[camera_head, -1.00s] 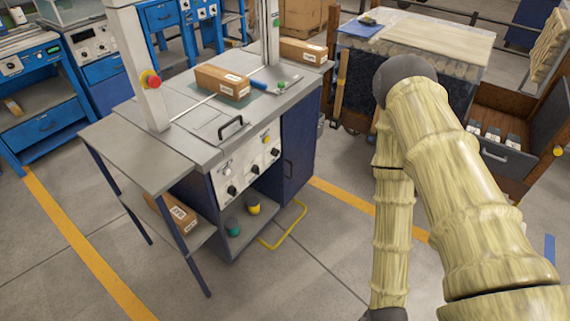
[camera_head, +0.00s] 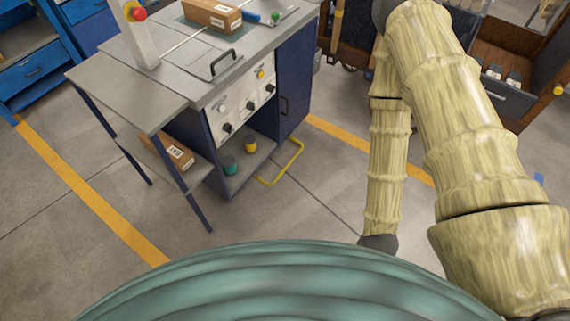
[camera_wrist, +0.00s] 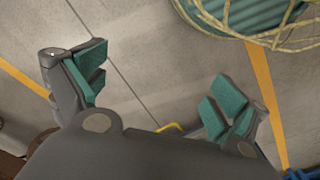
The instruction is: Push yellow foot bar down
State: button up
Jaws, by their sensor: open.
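The yellow foot bar (camera_head: 287,167) is a thin bent bar low in front of the grey and blue workbench (camera_head: 222,125), close to the floor. In the wrist view a short bit of yellow (camera_wrist: 170,128) shows just past the gripper body, which hides the rest; it looks like the same bar. My gripper (camera_wrist: 155,88) is open and empty, its green-padded fingers wide apart over bare floor. The gripper itself is not visible in the head view. I see no contact with the bar.
The bench's lower shelf holds a green pot (camera_head: 230,166) and a yellow pot (camera_head: 250,145). A side table (camera_head: 132,88) with a boxed item (camera_head: 175,152) beneath stands left. A dark wooden cart (camera_head: 500,95) is at right. Floor before the bar is clear.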

dwell(0.3)
grip_shut()
dwell(0.4)
dwell(1.1)
